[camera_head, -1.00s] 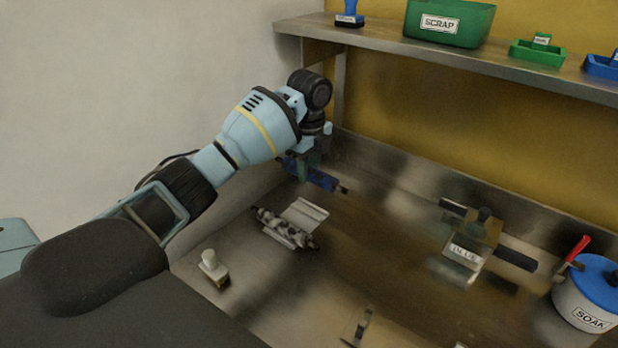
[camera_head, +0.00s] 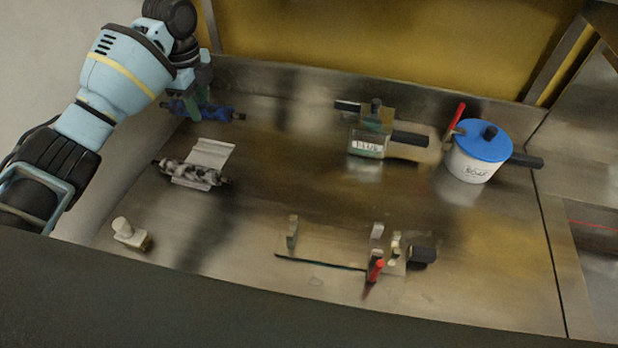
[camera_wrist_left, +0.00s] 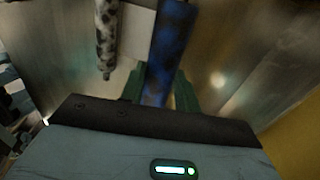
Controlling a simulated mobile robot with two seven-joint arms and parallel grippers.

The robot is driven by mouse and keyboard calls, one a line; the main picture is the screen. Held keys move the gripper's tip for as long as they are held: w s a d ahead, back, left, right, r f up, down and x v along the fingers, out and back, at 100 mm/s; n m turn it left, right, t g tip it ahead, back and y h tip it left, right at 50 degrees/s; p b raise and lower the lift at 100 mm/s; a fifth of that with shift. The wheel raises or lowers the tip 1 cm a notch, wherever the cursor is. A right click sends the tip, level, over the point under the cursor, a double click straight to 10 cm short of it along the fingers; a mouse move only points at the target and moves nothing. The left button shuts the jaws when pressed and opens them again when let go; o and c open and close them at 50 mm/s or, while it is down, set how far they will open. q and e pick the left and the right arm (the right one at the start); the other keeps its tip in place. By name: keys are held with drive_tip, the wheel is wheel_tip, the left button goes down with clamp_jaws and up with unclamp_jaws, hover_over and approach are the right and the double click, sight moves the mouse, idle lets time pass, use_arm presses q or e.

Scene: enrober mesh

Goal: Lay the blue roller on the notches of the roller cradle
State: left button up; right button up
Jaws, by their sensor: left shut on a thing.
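The blue roller (camera_head: 222,114) is at the back left of the steel bench in the head view. My left gripper (camera_head: 190,97) is shut on it from above, near its left half. In the left wrist view the blue roller (camera_wrist_left: 175,35) runs between the two green fingers of my left gripper (camera_wrist_left: 163,90). Whether the roller touches the bench is not clear. The roller cradle (camera_head: 320,264), a low plate with upright posts at both ends, stands empty at the front middle of the bench, far to the right of the roller. My right gripper is not in view.
A speckled roller (camera_head: 200,173) lies on a pale sheet (camera_head: 214,150) in front of the blue one. A white-handled stamp (camera_head: 128,234), a labelled box (camera_head: 368,143) and a blue-lidded pot (camera_head: 480,152) stand around. A red-handled piece (camera_head: 375,269) is at the cradle's right end. The bench middle is clear.

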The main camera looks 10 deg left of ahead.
use_arm(q)
drive_tip(key=s+d+f+n, duration=0.1)
drive_tip(key=s+d+n, duration=0.5)
drive_tip(key=s+n, duration=0.3)
drive_tip(key=s+d+f+n, duration=0.2)
drive_tip(key=s+d+n, duration=0.5)
drive_tip(key=s+n, duration=0.2)
drive_tip(key=shift+s+d, duration=0.2)
drive_tip(key=shift+s, duration=0.3)
drive_tip(key=shift+d, duration=0.1)
